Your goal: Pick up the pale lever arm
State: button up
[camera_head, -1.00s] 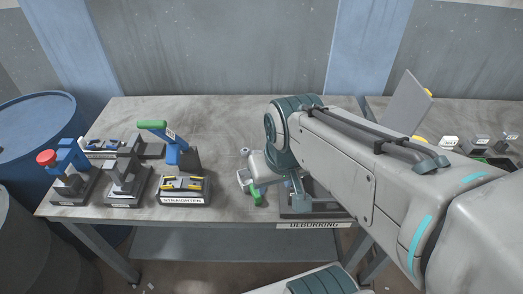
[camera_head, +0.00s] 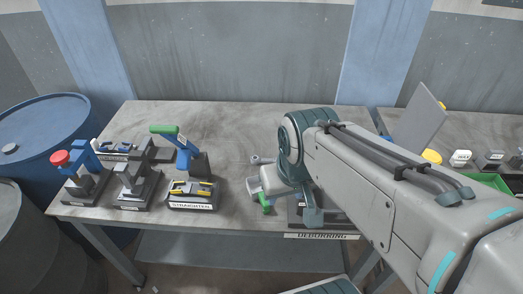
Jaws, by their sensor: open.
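My gripper (camera_head: 254,187) shows only in part, at the end of my pale wrist, low over the middle-right of the table. It is open; its fingertips are not clear, and I see nothing held. A small pale grey piece (camera_head: 259,160) lies on the table just behind the wrist. It may be the pale lever arm, but it is too small and partly covered to be sure. A green part (camera_head: 265,203) shows just below the gripper; I cannot tell what it belongs to.
The table (camera_head: 225,125) has free room at its back middle. On the left stand a red-knobbed blue press (camera_head: 80,160), a grey fixture (camera_head: 132,180), a green-handled blue lever (camera_head: 182,148) and the STRAIGHTEN station (camera_head: 192,194). The DEBURRING station (camera_head: 322,236) is partly behind my arm.

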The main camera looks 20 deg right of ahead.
aim_at(256, 159)
jog(key=z, duration=3.4)
jog(key=k, duration=1.25)
jog(key=u, duration=2.15)
jog(key=i, duration=0.5)
jog(key=u, duration=0.05)
